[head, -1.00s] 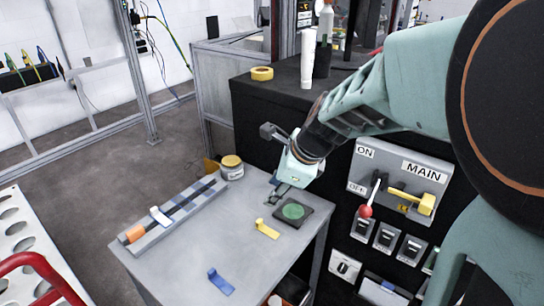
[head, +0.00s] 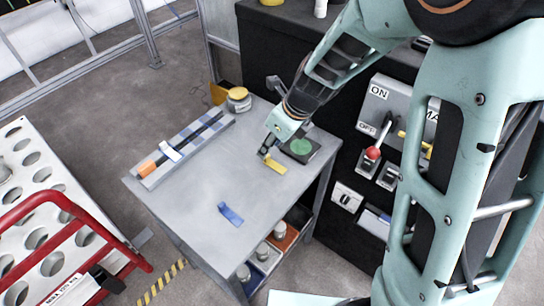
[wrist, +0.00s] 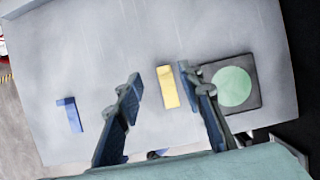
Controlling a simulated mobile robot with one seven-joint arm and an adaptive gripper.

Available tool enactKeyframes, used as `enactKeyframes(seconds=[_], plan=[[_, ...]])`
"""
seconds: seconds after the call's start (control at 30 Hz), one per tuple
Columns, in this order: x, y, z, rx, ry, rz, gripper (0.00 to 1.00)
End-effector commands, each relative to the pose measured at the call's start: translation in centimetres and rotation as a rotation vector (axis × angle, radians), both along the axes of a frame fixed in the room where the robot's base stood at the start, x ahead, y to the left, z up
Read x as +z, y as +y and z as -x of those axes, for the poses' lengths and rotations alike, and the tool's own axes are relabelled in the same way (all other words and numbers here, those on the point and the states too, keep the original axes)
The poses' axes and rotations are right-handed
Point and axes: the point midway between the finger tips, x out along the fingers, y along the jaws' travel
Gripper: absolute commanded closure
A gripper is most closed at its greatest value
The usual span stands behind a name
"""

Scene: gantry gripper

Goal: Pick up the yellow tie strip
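The yellow tie strip (head: 275,165) lies on the grey table (head: 190,205), just left of a black pad with a green disc (head: 301,147). In the wrist view the yellow strip (wrist: 168,87) lies between the two fingers, nearer the right one. My gripper (wrist: 168,95) is open and empty, with its fingers on either side of the strip. In the head view my gripper (head: 267,153) is at the strip's far end. I cannot tell its exact height above the table.
A blue strip (head: 231,214) lies near the table's front. A rail (head: 185,150) with an orange and a white piece runs along the left side. A jar (head: 239,100) stands at the back. A black cabinet with a switch panel (head: 372,110) is at the right.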

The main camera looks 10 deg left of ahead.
Motion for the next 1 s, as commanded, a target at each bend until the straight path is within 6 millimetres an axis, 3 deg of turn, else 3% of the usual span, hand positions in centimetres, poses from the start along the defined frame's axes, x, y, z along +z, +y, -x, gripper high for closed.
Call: enactKeyframes(seconds=[0.33, 0.67, 0.93, 1.0], plan=[[-4.6, 0.6, -0.6, 0.001, 0.001, 0.001, 0.65], [-5.1, 0.9, -0.9, 0.000, -0.002, 0.001, 0.65], [-5.1, 0.9, -0.9, 0.000, -0.002, 0.001, 0.93], [-5.1, 0.9, -0.9, 0.000, -0.002, 0.001, 0.96]])
